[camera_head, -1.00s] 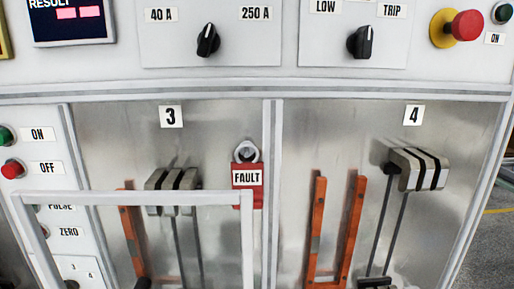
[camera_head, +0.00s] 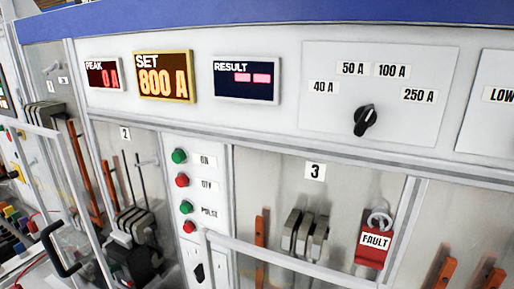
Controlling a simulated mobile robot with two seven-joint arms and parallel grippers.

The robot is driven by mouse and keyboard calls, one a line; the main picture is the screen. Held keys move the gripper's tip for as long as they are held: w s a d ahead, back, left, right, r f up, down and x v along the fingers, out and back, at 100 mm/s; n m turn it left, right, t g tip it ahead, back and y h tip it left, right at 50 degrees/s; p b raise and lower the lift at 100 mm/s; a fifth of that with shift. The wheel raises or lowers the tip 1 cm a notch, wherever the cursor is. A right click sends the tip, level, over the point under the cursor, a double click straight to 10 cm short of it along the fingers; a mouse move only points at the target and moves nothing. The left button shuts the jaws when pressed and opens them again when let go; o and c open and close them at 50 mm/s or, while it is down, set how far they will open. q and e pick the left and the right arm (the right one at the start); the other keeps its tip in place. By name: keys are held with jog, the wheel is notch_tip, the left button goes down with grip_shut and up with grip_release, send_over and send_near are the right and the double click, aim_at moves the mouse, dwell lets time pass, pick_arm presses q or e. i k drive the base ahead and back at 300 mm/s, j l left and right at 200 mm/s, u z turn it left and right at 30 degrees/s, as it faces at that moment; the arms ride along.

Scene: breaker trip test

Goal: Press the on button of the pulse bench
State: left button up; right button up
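The pulse bench is a white panel with a blue top edge. Its green ON button (camera_head: 179,156) sits at the top of a narrow button column (camera_head: 207,222), left of the bay marked 3. Below it are the red OFF button (camera_head: 182,180), a green button (camera_head: 186,207) labelled PULSE and another red button (camera_head: 190,227). Nothing covers the ON button. Neither of my grippers shows in the head view.
Above are the PEAK display (camera_head: 104,75) reading 0 A, the SET display (camera_head: 165,76) reading 800 A and the RESULT display (camera_head: 247,80) showing dashes. A white frame rail (camera_head: 290,262) crosses bay 3 below. A red FAULT tag (camera_head: 375,240) hangs at right.

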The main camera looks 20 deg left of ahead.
aim_at(178, 156)
jog(key=u, duration=1)
